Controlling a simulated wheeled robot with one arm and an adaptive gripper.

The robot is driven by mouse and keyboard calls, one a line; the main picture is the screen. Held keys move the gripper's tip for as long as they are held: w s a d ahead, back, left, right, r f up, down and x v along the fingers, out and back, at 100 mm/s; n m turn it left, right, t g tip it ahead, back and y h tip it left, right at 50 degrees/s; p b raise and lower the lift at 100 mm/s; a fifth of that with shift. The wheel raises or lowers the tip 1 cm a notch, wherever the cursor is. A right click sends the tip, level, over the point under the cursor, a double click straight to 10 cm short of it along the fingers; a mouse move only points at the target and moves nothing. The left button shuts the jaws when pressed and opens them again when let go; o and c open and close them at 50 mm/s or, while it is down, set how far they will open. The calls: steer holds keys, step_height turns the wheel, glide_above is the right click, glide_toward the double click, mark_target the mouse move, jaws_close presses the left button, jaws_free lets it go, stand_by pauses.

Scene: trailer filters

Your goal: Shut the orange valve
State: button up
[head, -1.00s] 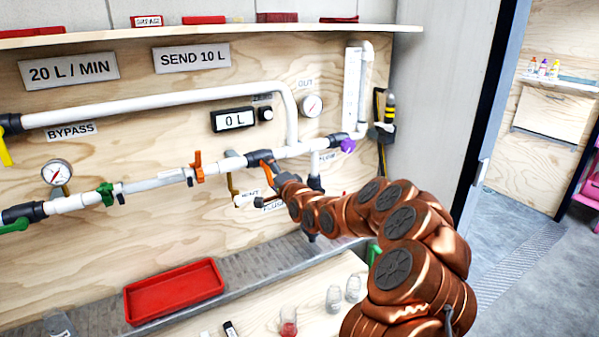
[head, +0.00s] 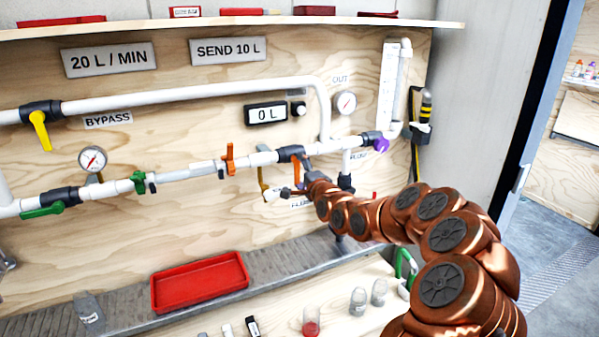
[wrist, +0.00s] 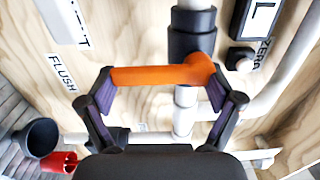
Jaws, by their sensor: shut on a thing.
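In the head view my gripper (head: 305,170) is at the valve and hides most of the lever.
A smaller orange-handled fitting (head: 228,159) and green levers (head: 42,211) lie left along the pipe; a yellow lever (head: 40,130) is on the bypass. A purple valve (head: 381,145) is at right. A red tray (head: 199,283) and bottles stand below. The flow display (head: 266,114) reads 0 L.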

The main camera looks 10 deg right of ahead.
steer(key=o, duration=1.4)
steer(key=shift+a+f, duration=0.1)
steer(key=shift+s, duration=0.1)
steer(key=v, duration=1.2)
